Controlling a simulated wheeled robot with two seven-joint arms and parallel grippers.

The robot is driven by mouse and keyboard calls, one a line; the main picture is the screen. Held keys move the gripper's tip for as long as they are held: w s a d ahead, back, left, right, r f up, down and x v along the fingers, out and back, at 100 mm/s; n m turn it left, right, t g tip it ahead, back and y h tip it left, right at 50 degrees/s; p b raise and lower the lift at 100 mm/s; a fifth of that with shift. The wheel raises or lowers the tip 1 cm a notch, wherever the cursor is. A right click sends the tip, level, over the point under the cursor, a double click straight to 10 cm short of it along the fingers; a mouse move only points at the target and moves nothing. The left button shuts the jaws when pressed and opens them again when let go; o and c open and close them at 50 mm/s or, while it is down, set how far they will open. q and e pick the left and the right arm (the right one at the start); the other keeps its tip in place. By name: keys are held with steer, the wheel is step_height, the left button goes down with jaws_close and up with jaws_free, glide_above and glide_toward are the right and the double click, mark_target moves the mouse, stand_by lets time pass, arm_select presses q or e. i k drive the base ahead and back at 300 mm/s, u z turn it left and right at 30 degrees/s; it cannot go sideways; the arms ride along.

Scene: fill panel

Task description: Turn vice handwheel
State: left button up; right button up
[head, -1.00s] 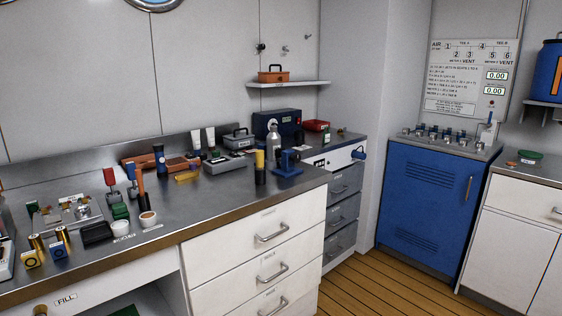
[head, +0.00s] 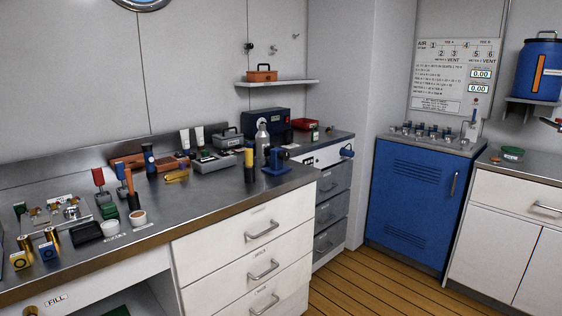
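A small blue fixture that looks like the vice (head: 277,168) stands upright on the steel workbench (head: 215,186) near its right end. It is small in the head view, and I cannot make out its handwheel clearly. A blue round knob (head: 346,152) sticks out from the white front of the counter behind it. Neither of my grippers can be made out in the head view.
A black-and-yellow cylinder (head: 250,165) and a grey bottle (head: 262,142) stand close to the vice. Tools and small parts crowd the bench's left. White drawers (head: 262,235) front it. Wooden floor (head: 365,285) is clear before the blue cabinet (head: 413,200).

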mark_target(285, 156)
steer(key=u, duration=0.55)
steer(key=k, duration=1.2)
steer(key=z, duration=0.4)
steer(key=i, duration=0.8)
steer(key=z, duration=0.8)
steer(key=i, duration=1.05)
steer(key=u, duration=1.05)
steer(key=i, duration=0.7)
steer(key=u, duration=0.75)
